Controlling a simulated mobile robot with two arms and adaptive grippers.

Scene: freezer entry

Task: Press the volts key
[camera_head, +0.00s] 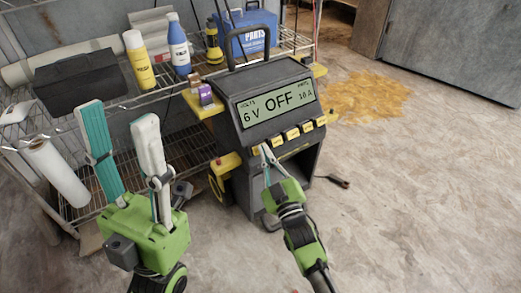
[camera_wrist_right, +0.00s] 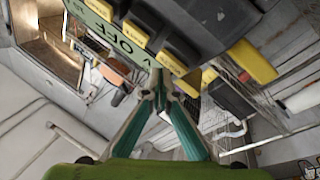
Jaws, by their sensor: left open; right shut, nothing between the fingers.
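A dark charger (camera_head: 238,118) stands on the floor by the shelf. Its green display (camera_head: 277,103) reads VOLTS 6 V, OFF, and 10 A. A row of several small yellow-fronted keys (camera_head: 292,133) runs under the display; their labels are too small to read, so I cannot tell the volts key by its label. My right gripper (camera_head: 266,150) is shut and empty, its tips at the left end of the row; contact cannot be told. In the right wrist view its closed fingers (camera_wrist_right: 163,90) point at the charger's front, by the key row. My left gripper (camera_head: 118,112) is open and empty, left of the charger.
A wire shelf (camera_head: 185,87) behind holds a yellow bottle (camera_head: 139,60), a blue bottle (camera_head: 178,44), a black case (camera_head: 77,80) and a blue parts box (camera_head: 249,32). A white roll (camera_head: 55,173) is on the left.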

